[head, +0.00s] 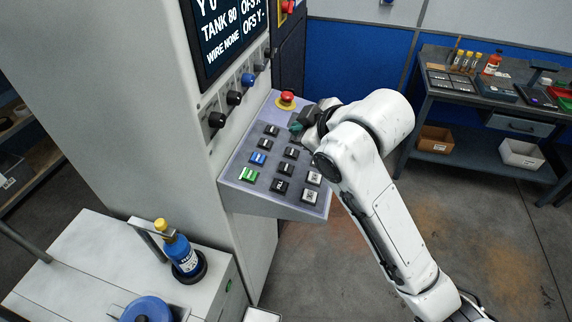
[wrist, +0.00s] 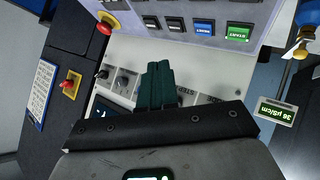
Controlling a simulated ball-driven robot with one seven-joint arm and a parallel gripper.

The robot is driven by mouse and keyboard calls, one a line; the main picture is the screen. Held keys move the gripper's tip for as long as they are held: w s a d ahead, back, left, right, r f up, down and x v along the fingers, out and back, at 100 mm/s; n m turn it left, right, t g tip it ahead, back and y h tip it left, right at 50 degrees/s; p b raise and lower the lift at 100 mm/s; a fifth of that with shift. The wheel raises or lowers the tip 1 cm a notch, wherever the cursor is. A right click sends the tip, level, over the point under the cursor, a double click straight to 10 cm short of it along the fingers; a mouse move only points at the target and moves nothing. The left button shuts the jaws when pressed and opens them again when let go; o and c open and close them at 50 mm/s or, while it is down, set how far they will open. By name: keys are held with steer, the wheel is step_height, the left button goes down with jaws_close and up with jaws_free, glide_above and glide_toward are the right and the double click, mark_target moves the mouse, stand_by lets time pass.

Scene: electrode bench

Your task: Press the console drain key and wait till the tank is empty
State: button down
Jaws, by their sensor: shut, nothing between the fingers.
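The console (head: 272,205) has a sloping key panel with black, blue, green and white keys. Its key labels are too small to read, so I cannot tell which is the drain key. The green START key (head: 248,174) also shows in the wrist view (wrist: 240,31). The screen (head: 225,40) above reads TANK 80 and WIRE NONE. My gripper (head: 296,127) is over the far right part of the panel, near the top keys, and hides part of it. In the wrist view its dark green fingers (wrist: 160,85) are together and empty. I cannot tell whether they touch a key. The tank itself is not identifiable.
A red emergency button (head: 287,98) sits at the panel's top edge, close to my gripper. Knobs (head: 234,97) line the cabinet. A blue bottle (head: 181,252) stands on a white cabinet at lower left. A workbench (head: 480,123) stands far right. A conductivity display (wrist: 277,112) reads 36 µS/cm.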

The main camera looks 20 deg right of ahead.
steer(key=shift+f, duration=0.15)
steer(key=b, duration=0.6)
glide_toward(282, 162)
steer(key=w, duration=0.1)
steer(key=w+f, duration=0.1)
steer(key=w, duration=0.1)
steer(key=w+f, duration=0.1)
steer(key=shift+w+a, duration=0.3)
steer(key=shift+w, duration=0.05)
stand_by(1.2)
steer(key=shift+f, duration=0.35)
steer(key=shift+a+f+b, duration=0.15)
steer(key=shift+f+b, duration=0.25)
stand_by(0.5)
stand_by(0.4)
steer(key=shift+r+p, duration=0.75)
steer(key=shift+r, duration=0.05)
steer(key=shift+r, duration=0.1)
